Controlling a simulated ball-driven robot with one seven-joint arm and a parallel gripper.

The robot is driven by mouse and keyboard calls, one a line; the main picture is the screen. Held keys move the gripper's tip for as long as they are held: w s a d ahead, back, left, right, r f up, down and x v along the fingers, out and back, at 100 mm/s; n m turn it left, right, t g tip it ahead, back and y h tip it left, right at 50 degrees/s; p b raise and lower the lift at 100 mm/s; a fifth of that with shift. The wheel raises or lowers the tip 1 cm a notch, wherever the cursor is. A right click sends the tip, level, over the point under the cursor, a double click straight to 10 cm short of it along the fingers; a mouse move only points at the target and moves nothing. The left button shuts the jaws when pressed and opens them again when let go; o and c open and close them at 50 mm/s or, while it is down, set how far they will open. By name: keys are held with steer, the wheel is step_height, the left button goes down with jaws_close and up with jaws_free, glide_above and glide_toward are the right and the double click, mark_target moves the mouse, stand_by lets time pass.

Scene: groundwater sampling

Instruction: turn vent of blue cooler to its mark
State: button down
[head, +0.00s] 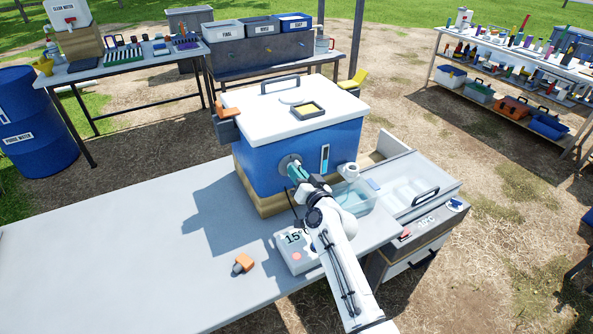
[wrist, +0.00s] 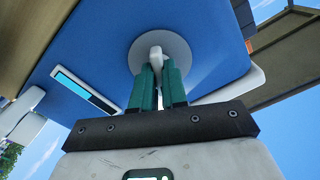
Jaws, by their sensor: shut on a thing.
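The blue cooler (head: 258,158) with a white lid stands on a wooden block on the grey table. In the wrist view its blue front (wrist: 105,50) fills much of the picture. The vent is a grey disc (wrist: 178,47) with a raised white knob (wrist: 155,53); in the head view the disc (head: 286,161) shows partly behind my gripper. My gripper (wrist: 158,78) has its teal fingers on either side of the knob, shut on it. It also shows in the head view (head: 295,171). I cannot make out the mark.
A clear tub (head: 355,198), a box reading 15 (head: 296,250) and an orange-and-grey piece (head: 243,263) are nearby. The table's left part is clear.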

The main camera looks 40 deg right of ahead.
steer(key=m+p, duration=0.3)
steer(key=m, duration=0.9)
steer(key=shift+m, duration=0.3)
steer(key=c, duration=1.1)
jaws_free()
steer(key=p+v, duration=0.2)
steer(key=v, duration=0.8)
steer(key=shift+s+a, duration=0.1)
steer(key=shift+s, duration=0.3)
